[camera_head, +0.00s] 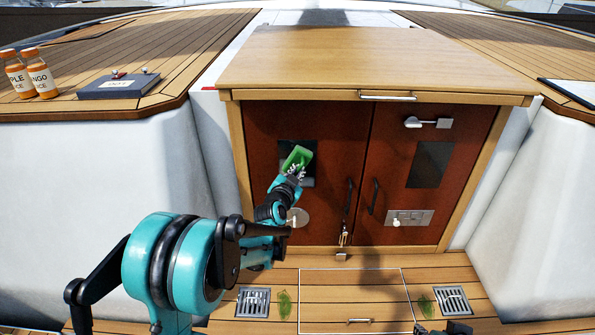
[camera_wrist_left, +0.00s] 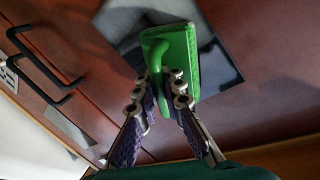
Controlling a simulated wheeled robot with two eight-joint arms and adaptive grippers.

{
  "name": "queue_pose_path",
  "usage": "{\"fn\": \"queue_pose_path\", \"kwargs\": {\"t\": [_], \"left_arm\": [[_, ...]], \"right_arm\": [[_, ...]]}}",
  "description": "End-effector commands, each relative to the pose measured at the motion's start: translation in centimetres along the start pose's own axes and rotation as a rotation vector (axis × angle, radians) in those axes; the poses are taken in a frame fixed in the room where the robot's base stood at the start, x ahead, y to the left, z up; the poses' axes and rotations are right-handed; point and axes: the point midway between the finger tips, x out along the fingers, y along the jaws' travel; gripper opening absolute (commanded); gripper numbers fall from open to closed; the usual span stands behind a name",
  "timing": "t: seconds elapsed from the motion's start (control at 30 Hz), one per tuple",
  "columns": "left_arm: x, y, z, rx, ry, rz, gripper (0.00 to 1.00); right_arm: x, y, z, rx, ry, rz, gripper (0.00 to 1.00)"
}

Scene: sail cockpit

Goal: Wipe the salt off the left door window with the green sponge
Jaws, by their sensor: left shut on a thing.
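The green sponge (camera_head: 299,155) has a raised green handle, seen in the left wrist view (camera_wrist_left: 188,47). My left gripper (camera_head: 296,172) is shut on that handle; its fingers (camera_wrist_left: 163,92) close around it. The sponge is in front of the left door window (camera_head: 284,147), a dark square pane in the red-brown left door, and covers much of it. In the left wrist view the pane (camera_wrist_left: 125,22) looks dark with paler grey areas; I cannot tell whether these are salt or reflection. Contact is hard to tell. A dark part of my right gripper (camera_head: 445,329) shows at the bottom edge.
The right door has its own dark window (camera_head: 429,164), a latch (camera_head: 427,122) and a handle (camera_head: 373,196). The left door's handle (camera_head: 348,198) has keys hanging near it. Bottles (camera_head: 42,75) and a grey box (camera_head: 118,86) stand on the left bench. Drain grates (camera_head: 253,302) lie in the floor.

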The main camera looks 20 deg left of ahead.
Motion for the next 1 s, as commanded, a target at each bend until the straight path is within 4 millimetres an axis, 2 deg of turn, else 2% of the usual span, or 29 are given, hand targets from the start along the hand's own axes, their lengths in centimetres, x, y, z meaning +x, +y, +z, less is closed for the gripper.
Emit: {"fn": "queue_pose_path", "kwargs": {"t": [0.03, 0.27, 0.6, 0.87, 1.0], "left_arm": [[0.2, 0.3, 0.6, 0.000, -0.001, 0.000, 0.00], [0.3, 0.6, 1.2, 0.000, -0.001, 0.000, 0.00], [0.6, 2.1, 3.9, 0.000, -0.001, 0.000, 0.00], [0.7, 2.5, 4.5, 0.000, -0.001, 0.000, 0.00], [1.0, 3.1, 5.7, 0.000, -0.001, 0.000, 0.00]], "right_arm": [[0.5, 0.0, 0.3, 0.000, 0.000, 0.000, 0.40], [0.9, 0.0, 0.7, 0.000, 0.000, 0.000, 0.40], [3.1, 0.0, 2.3, 0.000, 0.000, 0.000, 0.40], [3.7, 0.0, 2.6, 0.000, 0.000, 0.000, 0.40], [4.7, 0.0, 3.3, 0.000, 0.000, 0.000, 0.40]]}}
